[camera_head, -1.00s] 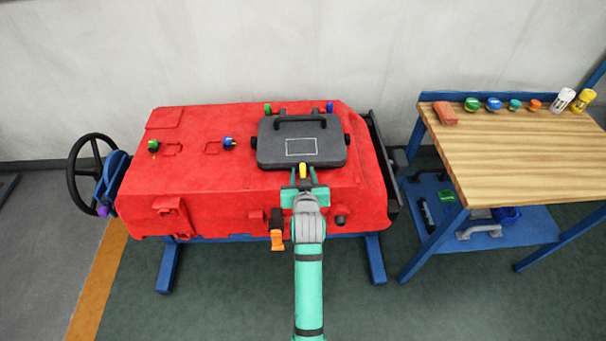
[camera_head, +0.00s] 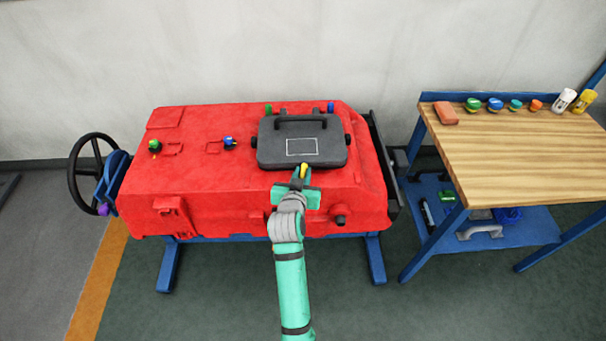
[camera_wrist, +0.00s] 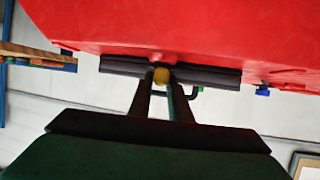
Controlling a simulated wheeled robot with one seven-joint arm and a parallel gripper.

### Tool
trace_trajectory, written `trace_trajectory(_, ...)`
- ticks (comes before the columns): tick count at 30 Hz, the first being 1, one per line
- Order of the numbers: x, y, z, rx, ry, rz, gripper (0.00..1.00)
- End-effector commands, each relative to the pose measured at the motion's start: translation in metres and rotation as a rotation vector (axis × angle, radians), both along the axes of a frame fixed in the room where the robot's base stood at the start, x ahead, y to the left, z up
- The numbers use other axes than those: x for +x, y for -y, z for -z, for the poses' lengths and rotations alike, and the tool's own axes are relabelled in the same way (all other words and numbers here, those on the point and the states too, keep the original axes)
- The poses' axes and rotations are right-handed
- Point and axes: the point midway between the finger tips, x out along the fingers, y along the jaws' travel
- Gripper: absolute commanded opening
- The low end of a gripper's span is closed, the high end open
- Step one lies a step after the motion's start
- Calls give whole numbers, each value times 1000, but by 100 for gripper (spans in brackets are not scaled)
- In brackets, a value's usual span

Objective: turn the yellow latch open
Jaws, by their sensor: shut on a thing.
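The yellow latch (camera_head: 303,170) is at the front edge of the dark grey lid (camera_head: 315,145) on top of the red tank (camera_head: 215,185). My gripper (camera_head: 300,180) reaches it from the front and is shut on it. In the wrist view the yellow latch (camera_wrist: 161,76) shows as a round end between the tips of my two fingers (camera_wrist: 161,88). The lid lies flat and closed on the tank. My fingers hide part of the latch.
A black handwheel (camera_head: 92,172) stands at the tank's left end. Green and blue knobs sit on the tank top. A wooden workbench (camera_head: 515,150) with several small caps and bottles stands at right. The floor in front is clear apart from the tank's blue legs.

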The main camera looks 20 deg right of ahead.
Motion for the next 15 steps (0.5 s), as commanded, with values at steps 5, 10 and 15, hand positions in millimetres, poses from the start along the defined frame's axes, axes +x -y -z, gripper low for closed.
trace_trajectory(5,3,-7,0,-2,-1,131,0)
trace_trajectory(10,5,-9,0,-1,-2,275,0)
trace_trajectory(15,8,-11,0,-1,-2,438,0)
